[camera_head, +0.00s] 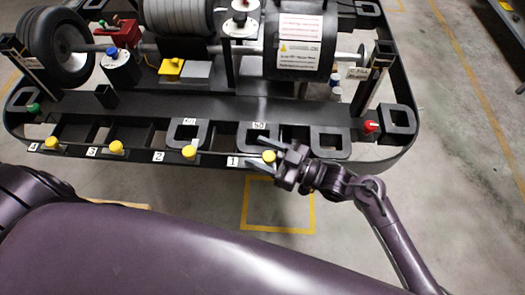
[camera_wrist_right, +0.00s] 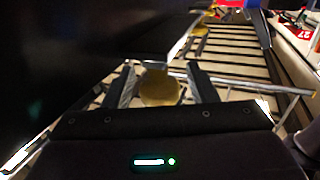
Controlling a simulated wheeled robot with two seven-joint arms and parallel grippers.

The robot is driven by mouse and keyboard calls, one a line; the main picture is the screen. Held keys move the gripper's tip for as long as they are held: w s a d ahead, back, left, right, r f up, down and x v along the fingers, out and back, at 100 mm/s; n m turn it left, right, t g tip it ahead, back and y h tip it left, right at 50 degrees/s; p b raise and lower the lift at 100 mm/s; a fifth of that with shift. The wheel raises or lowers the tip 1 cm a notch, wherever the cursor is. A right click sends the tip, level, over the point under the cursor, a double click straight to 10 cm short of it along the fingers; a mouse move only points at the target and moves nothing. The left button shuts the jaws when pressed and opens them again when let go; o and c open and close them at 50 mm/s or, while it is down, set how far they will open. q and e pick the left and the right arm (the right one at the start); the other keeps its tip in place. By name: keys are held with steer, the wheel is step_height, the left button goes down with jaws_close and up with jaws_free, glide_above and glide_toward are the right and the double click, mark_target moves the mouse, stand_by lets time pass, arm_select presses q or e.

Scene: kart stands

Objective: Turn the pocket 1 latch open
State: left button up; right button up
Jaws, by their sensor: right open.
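The pocket 1 latch is a yellow knob (camera_head: 268,157) on the front rail of the black stand, just right of the white label 1 (camera_head: 234,161). My right gripper (camera_head: 272,157) is at this knob, with its fingers apart on either side of it. In the right wrist view the yellow knob (camera_wrist_right: 160,88) sits between the two open fingertips (camera_wrist_right: 161,84); I cannot tell whether they touch it. My left gripper does not show.
Other yellow knobs (camera_head: 189,153) line the rail to the left, by labels 2, 3 and 4. A red knob (camera_head: 371,126) is on the right and a green knob (camera_head: 34,108) on the left. A wheel (camera_head: 62,47) and drums stand on top. The floor in front is clear.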

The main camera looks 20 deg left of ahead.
steer(key=shift+d, duration=0.1)
steer(key=d+b, duration=0.1)
steer(key=d, duration=0.6)
steer(key=shift+s+d+b, duration=0.25)
steer(key=shift+s+b, duration=0.15)
